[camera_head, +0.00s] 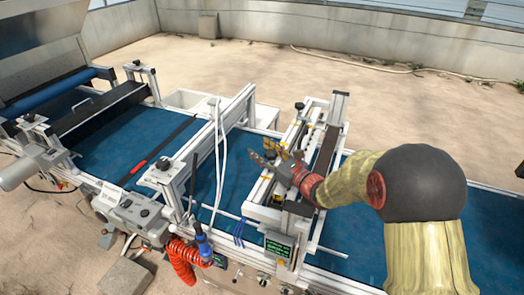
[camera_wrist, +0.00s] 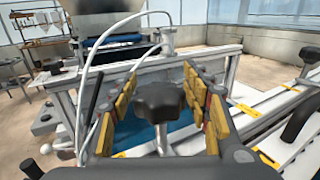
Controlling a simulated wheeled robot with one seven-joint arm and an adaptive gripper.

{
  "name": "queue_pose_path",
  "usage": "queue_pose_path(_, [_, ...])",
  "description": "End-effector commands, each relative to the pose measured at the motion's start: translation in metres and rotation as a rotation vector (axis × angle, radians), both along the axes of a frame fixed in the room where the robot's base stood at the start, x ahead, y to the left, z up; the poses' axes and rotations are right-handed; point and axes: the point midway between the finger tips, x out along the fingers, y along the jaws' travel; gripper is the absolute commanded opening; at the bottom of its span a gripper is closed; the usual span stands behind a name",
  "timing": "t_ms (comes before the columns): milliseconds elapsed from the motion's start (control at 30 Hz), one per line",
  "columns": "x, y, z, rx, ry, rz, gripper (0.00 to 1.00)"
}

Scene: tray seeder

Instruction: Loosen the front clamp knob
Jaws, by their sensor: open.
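A black lobed clamp knob (camera_wrist: 159,102) on a metal post shows in the middle of the wrist view, upright between the yellow-padded fingers of my gripper (camera_wrist: 160,88). The fingers are open, with a gap visible on both sides of the knob; I see no contact. In the head view my gripper (camera_head: 272,158) is over the near part of the metal cross frame (camera_head: 296,152) above the blue belt. The knob between the fingers cannot be made out there, as the gripper covers that spot.
The blue conveyor belt (camera_head: 128,150) runs beneath several cross frames. Another black knob (camera_head: 165,164) stands on the frame left of my gripper. A white cable (camera_head: 218,150) hangs there. A small display (camera_head: 278,246) and a red coiled hose (camera_head: 183,262) are at the near side.

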Motion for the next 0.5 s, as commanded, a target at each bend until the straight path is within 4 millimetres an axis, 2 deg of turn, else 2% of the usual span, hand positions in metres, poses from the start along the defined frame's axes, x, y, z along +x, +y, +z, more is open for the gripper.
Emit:
queue_pose_path(133, [-0.0001, -0.0002, 0.0001, 0.000, 0.000, 0.000, 0.47])
queue_pose_path(500, [-0.0002, -0.0004, -0.0001, 0.000, 0.000, 0.000, 0.26])
